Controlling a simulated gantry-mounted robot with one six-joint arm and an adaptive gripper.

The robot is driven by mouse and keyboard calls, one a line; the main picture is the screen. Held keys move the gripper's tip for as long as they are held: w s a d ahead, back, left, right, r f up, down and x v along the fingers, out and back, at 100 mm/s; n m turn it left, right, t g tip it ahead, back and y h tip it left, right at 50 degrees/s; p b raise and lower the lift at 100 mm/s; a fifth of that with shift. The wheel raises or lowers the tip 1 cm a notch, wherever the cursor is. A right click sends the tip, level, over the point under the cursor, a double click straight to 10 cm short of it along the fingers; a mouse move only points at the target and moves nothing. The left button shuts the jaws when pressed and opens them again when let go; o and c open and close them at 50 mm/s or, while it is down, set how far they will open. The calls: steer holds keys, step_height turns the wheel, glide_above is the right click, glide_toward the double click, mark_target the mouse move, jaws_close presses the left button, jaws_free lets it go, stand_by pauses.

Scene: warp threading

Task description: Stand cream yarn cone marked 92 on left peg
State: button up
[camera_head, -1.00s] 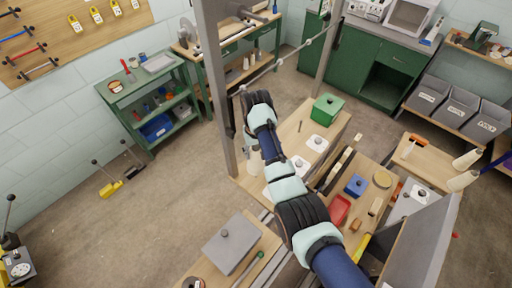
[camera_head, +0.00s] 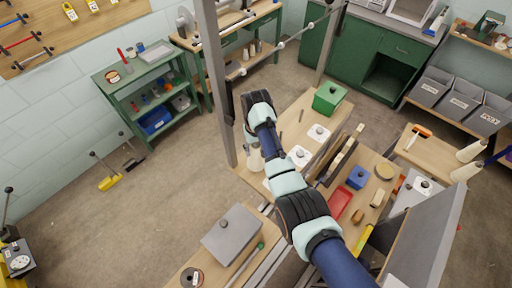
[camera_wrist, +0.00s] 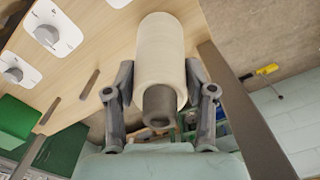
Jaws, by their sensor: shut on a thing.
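The cream yarn cone (camera_wrist: 160,50) is between the two fingers of my gripper (camera_wrist: 160,103), with its dark core end facing the wrist camera. No number is readable on it. In the head view the cone (camera_head: 256,159) shows pale below my gripper (camera_head: 252,142), over the near left end of the wooden table. Whether it touches the table is unclear. Two thin dark pegs (camera_wrist: 88,83) (camera_wrist: 48,112) stand out against the wooden top in the wrist view, apart from the cone. One thin peg (camera_head: 301,115) shows in the head view; I cannot tell which is the left one.
A grey upright post (camera_head: 215,80) stands close left of my gripper. A red tray (camera_head: 340,204) and blue box (camera_head: 357,177) sit to the right.

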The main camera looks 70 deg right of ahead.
steer(key=shift+f+b, duration=0.35)
steer(key=shift+f, duration=0.35)
steer(key=o, duration=1.5)
step_height(320, 180, up, 8)
steer(key=shift+f, duration=0.2)
